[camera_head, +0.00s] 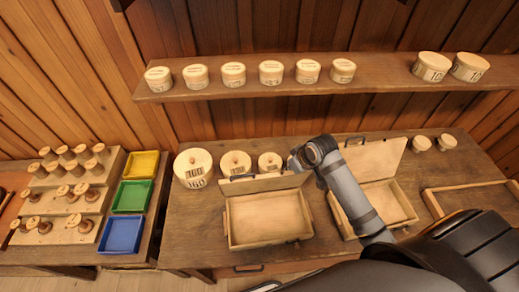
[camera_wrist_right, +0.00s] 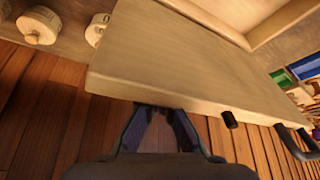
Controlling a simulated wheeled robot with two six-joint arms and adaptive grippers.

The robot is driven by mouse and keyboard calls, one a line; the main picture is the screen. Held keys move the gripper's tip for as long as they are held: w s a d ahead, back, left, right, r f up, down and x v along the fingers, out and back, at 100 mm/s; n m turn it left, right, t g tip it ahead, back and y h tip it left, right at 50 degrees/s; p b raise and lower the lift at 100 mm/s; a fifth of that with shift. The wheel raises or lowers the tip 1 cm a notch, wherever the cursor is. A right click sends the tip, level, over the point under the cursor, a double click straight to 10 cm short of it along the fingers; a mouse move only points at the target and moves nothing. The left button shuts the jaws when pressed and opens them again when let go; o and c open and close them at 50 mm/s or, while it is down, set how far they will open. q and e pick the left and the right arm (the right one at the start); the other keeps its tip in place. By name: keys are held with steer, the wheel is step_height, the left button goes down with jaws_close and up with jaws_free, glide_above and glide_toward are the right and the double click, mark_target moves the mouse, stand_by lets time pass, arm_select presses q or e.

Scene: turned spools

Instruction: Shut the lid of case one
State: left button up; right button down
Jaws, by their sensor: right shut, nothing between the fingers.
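Two open wooden cases stand on the table in the head view, a left case (camera_head: 232,228) and a right case (camera_head: 408,203). No number shows on either, so I cannot tell which is case one. The left case's lid (camera_head: 265,184) is raised and looks more foreshortened than the right case's lid (camera_head: 375,155), which stands upright. My right gripper (camera_head: 295,162) is at the far side of the left lid, near its right end. In the wrist view the right gripper (camera_wrist_right: 165,118) is shut and empty, its tips at the edge of a pale lid (camera_wrist_right: 190,65). My left gripper is out of view.
Round canisters (camera_head: 194,168) stand behind and left of the left case. A shelf (camera_head: 290,88) with pots runs above. Yellow, green and blue trays (camera_head: 121,236) and a spool rack (camera_head: 60,205) are at left. A shallow wooden frame (camera_head: 470,187) lies at right.

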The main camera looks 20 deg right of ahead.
step_height(320, 180, up, 7)
steer(key=shift+w+d+r, duration=0.15)
steer(key=shift+w+r, duration=0.05)
steer(key=shift+w, duration=0.15)
stand_by(0.4)
steer(key=shift+s, duration=0.1)
stand_by(0.3)
